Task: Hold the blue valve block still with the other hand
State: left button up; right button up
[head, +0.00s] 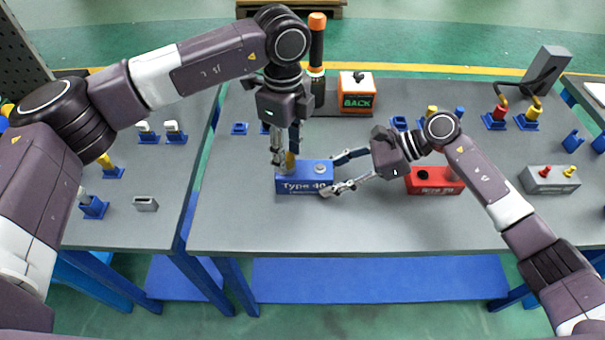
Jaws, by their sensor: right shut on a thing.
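The blue valve block (292,185), lettered "Type 40", lies on the grey table near its front, with a pale round port on its top right. My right gripper (331,175) is shut on the right end of the block, one finger behind it and one in front. My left gripper (284,158) points straight down over the block's left part. A small yellow piece (290,161) shows at its fingertips. The fingers partly hide this piece, and I cannot tell whether they grip it.
A red block (436,187) sits right of my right gripper, partly behind my arm. An orange box marked "BACK" (357,94) and an orange-capped black cylinder (317,45) stand at the back. A grey block with knobs (549,180) is far right. The table front is clear.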

pick_arm(q)
jog(key=m, duration=2.4)
jog(key=shift+m, duration=0.3)
jog(key=shift+c, duration=0.5)
grip_shut()
jog(key=shift+r, duration=0.15)
